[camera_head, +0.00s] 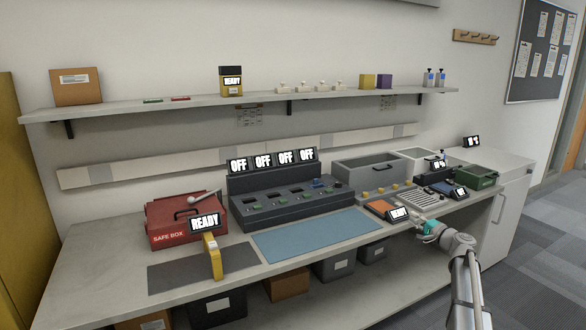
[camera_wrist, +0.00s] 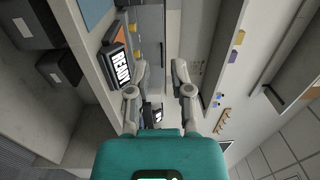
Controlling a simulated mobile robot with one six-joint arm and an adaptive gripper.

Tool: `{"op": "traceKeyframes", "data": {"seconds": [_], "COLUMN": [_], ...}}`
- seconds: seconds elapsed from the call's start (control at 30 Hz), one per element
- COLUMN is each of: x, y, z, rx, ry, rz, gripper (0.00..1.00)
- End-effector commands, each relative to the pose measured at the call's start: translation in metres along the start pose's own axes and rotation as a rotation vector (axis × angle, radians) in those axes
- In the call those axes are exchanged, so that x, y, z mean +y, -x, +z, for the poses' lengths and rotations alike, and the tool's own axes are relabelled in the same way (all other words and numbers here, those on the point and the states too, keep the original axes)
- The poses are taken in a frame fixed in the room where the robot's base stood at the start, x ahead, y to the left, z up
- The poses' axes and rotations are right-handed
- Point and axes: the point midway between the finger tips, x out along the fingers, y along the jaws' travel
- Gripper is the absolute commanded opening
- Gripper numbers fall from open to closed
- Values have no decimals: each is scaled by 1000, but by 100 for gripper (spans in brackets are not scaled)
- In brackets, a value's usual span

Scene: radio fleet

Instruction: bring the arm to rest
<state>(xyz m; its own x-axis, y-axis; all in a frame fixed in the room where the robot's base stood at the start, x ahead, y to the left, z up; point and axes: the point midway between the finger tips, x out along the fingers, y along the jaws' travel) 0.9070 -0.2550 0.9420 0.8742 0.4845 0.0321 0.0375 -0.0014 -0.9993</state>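My gripper (camera_head: 418,220) is at the right of the workbench, by its front edge, next to a small device with a READY screen (camera_head: 398,214). In the wrist view my gripper (camera_wrist: 160,68) has its two fingers apart with nothing held between them. The READY device (camera_wrist: 121,66) shows there beside the left finger. I cannot tell from the head view whether a finger touches it.
The bench holds a red safe box (camera_head: 174,222), a yellow device (camera_head: 212,256), a charging station (camera_head: 289,203), a blue mat (camera_head: 315,234) and a green box (camera_head: 476,177). A shelf (camera_head: 200,104) runs above. Bins stand below. Open floor (camera_head: 535,220) lies right.

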Motion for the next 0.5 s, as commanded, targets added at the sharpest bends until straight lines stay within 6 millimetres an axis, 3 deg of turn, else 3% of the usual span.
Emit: {"op": "traceKeyframes", "data": {"seconds": [0.37,0.5], "x": [24,41], "y": [-7,-8], "z": [66,109], "rx": [-112,-187], "ry": [84,139], "rz": [129,216], "gripper": [28,28]}}
